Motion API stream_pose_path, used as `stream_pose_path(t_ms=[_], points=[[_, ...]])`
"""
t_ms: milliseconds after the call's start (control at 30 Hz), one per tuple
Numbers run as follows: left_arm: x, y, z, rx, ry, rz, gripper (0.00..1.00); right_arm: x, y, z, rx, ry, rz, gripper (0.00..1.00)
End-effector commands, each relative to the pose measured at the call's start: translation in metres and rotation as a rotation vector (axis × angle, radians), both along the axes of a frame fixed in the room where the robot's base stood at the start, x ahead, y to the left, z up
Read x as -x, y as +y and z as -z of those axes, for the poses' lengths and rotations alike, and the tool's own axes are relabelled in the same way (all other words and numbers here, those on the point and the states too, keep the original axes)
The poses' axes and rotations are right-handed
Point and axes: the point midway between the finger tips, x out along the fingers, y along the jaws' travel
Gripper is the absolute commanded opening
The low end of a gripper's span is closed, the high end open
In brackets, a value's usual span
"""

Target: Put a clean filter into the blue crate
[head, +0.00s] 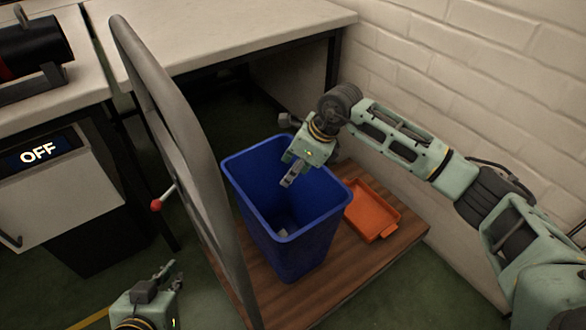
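The blue crate (300,255) stands upright on a brown wooden platform. A small pale thing (283,232) shows at its bottom; I cannot tell whether it is a filter. My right gripper (288,182) points down over the crate's opening. Its fingertips show small and nearly edge-on, with nothing seen in them, and I cannot tell how far apart they are. My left gripper (168,270) is low at the left, away from the crate, its fingers apart and empty. No filter can be clearly made out.
An orange tray (372,210) lies right of the crate on the wooden platform (385,255). A grey curved rail (180,130) rises left of the crate. A pale table (220,30) stands behind. A white brick wall bounds the right. A display at the left reads OFF (38,152).

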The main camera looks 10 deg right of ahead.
Motion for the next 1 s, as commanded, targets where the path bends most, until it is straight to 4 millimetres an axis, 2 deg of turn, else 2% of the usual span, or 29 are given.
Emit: stream_pose_path(t_ms=[200, 333, 800, 1000], points=[[0.000, 0.000, 0.000, 0.001, -0.001, 0.001, 0.00, 0.000, 0.000, 0.000, 0.000, 0.000, 0.000, 0.44], [0.000, -0.001, 0.000, 0.001, -0.001, 0.002, 0.00, 0.001, -0.004, -0.009, 0.001, -0.002, 0.001, 0.44], [0.000, 0.000, 0.000, 0.001, 0.000, 0.001, 0.00, 0.022, -0.034, -0.092, 0.000, -0.002, 0.001, 0.44], [0.000, 0.000, 0.000, 0.001, 0.000, 0.001, 0.00, 0.026, -0.040, -0.108, -0.001, -0.001, 0.000, 0.44]])
